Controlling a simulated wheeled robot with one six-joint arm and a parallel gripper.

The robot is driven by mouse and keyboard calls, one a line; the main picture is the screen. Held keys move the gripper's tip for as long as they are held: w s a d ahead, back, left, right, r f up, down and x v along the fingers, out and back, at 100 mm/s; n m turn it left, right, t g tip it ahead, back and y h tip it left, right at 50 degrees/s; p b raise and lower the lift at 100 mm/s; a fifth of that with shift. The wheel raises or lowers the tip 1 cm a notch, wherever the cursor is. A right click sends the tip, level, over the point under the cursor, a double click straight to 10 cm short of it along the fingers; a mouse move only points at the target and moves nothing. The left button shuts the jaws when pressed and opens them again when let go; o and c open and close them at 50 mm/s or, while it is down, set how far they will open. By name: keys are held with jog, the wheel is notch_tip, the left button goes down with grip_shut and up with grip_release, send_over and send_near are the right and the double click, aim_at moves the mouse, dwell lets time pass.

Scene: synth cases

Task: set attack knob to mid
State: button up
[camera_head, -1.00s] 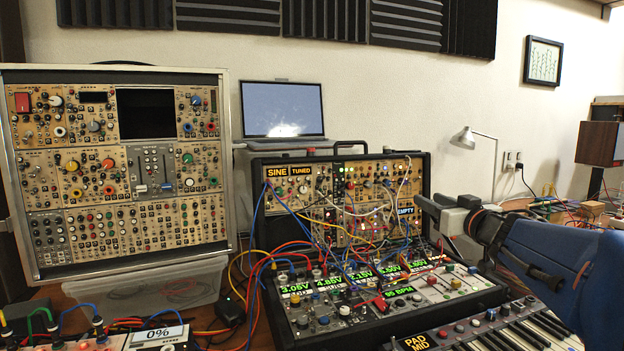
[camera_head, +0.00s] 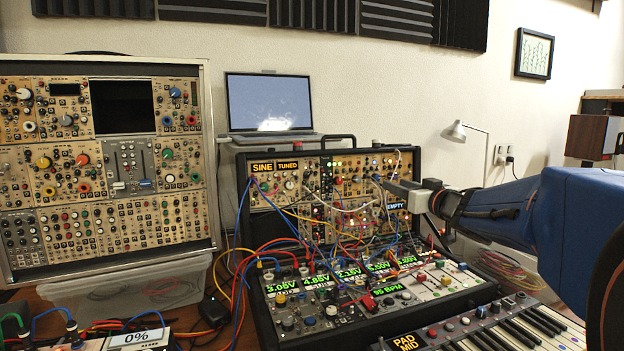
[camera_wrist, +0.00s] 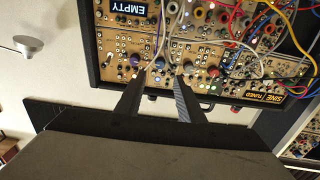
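The modular synth case (camera_head: 247,215) stands upright in a black frame, with cables patched across its panel. No knob label for attack is readable, so I cannot tell which knob it is. My gripper (camera_head: 386,184) reaches in from the right in front of the case's right part. In the wrist view, turned upside down, my gripper (camera_wrist: 158,80) is open, with two dark fingers apart and nothing held. Contact with the panel cannot be told.
White and coloured cables hang across the panel close to the fingers. The "EMPTY" label (camera_wrist: 129,9) shows in the wrist view. A lower slanted panel (camera_head: 330,318), a keyboard (camera_head: 500,335), a laptop (camera_head: 270,102) and a white lamp (camera_head: 455,132) stand around.

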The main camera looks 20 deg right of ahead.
aim_at(378, 178)
jog(key=w, duration=0.8)
jog(key=shift+w+a, duration=0.2)
jog(key=shift+w, duration=0.2)
grip_shut()
